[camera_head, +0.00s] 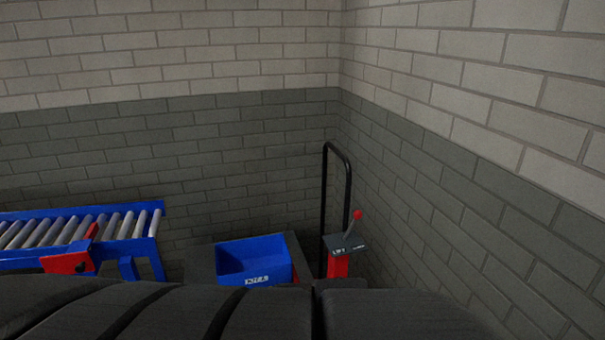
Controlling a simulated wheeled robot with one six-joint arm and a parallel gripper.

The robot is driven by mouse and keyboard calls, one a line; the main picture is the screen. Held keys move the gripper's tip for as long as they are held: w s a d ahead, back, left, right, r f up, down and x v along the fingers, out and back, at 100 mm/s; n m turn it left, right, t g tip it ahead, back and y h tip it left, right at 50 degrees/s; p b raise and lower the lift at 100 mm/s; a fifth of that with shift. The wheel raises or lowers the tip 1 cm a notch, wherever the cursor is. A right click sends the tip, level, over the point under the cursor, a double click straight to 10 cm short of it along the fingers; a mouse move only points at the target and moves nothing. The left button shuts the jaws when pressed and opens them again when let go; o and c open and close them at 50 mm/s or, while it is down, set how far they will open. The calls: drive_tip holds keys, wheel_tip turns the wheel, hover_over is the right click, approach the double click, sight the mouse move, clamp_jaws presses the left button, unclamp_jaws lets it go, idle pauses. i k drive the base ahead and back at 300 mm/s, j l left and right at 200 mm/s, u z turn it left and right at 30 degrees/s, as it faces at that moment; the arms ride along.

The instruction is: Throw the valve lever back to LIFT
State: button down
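The valve lever (352,224) is a thin grey rod with a red ball knob (357,215). It rises from a dark plate (344,244) on top of a red post (338,266). The rod leans up and to the right. The plate has white lettering that reads LIFT (338,252) on its front left; a second label at its right is too small to read. My gripper does not show in this view, and nothing is seen touching the lever.
A black bent-tube handle (324,200) stands just behind the lever post. A blue bin (252,262) sits left of it on a dark surface. A blue roller conveyor (80,235) with a red bracket is at the left. Brick walls meet behind. Dark ribbed shapes fill the bottom foreground.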

sight(357, 214)
drive_tip(key=z, duration=0.6)
drive_tip(key=i+l+u, duration=0.15)
drive_tip(key=i+u, duration=0.2)
drive_tip(key=i, duration=0.75)
